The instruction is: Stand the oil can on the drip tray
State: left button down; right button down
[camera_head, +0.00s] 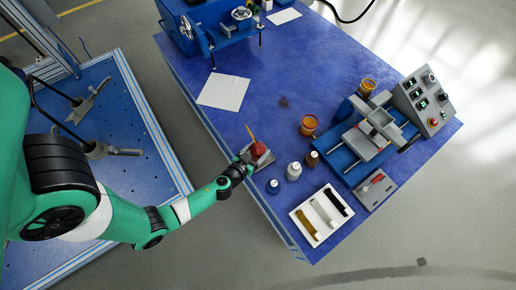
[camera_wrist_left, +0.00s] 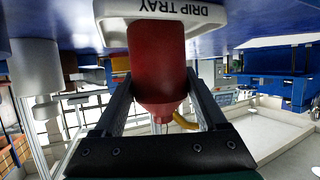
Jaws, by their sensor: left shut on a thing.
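The red oil can (camera_head: 258,149) with its yellow spout is at the drip tray (camera_head: 268,160) near the table's left edge. My left gripper (camera_head: 246,164) comes in from the lower left and is shut on the can. In the left wrist view, which looks upside down, the red can (camera_wrist_left: 157,70) sits between the two fingers. Its base end meets the labelled drip tray (camera_wrist_left: 112,10), over the tray's area. The can looks about upright; whether its base touches the tray floor cannot be told. My right gripper is not in view.
A blue bottle (camera_head: 273,186), a white bottle (camera_head: 293,171) and a brown bottle (camera_head: 312,159) stand right of the tray. A white tray (camera_head: 301,217) with several items lies nearer the front. A white sheet (camera_head: 223,92) lies behind on clear table.

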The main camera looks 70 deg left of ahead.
pick_arm(q)
grip_release()
jog(key=shift+f, duration=0.1)
jog(key=shift+r+p, duration=0.4)
jog(key=shift+p, duration=0.1)
jog(key=p+v, duration=0.1)
jog(key=v, duration=1.1)
jog(key=shift+f, duration=0.15)
jog(key=shift+s+d, duration=0.1)
